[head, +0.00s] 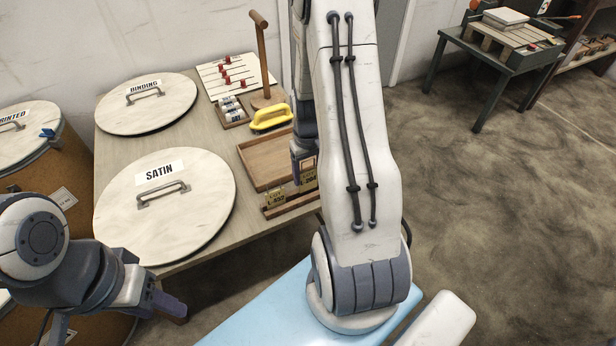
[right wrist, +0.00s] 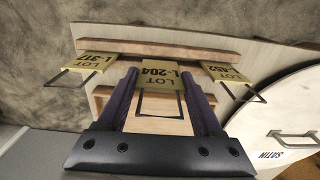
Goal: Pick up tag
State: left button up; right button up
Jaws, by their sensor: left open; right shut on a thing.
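Several yellow tags with dark wire loops are at the slotted wooden rack (right wrist: 200,50) in the right wrist view. The middle tag (right wrist: 160,76), marked LOT L-204, is between the fingers of my right gripper (right wrist: 160,88), which is shut on it. The L-317 tag (right wrist: 96,62) is to its left and another LOT tag (right wrist: 226,74) to its right, both apart from the fingers. I cannot tell whether the held tag is clear of the rack. In the head view, a tag (head: 275,198) shows at the rack's front; my right arm hides part. My left gripper (head: 172,308) is open, low by the table's front edge.
On the table (head: 205,245) are round lids marked SATIN (head: 160,222) and BINDING (head: 148,112), an empty wooden tray (head: 262,166), a yellow handled tool (head: 270,116), a wooden stand (head: 262,55) and a pegged board (head: 222,82). A lidded drum (head: 25,130) stands left.

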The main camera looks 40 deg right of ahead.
jog(key=s+r+p, duration=0.2)
jog(key=s+r, duration=0.6)
jog(key=s, duration=0.3)
jog(key=shift+s+a, duration=0.2)
jog(key=shift+s, duration=0.15)
dwell(0.3)
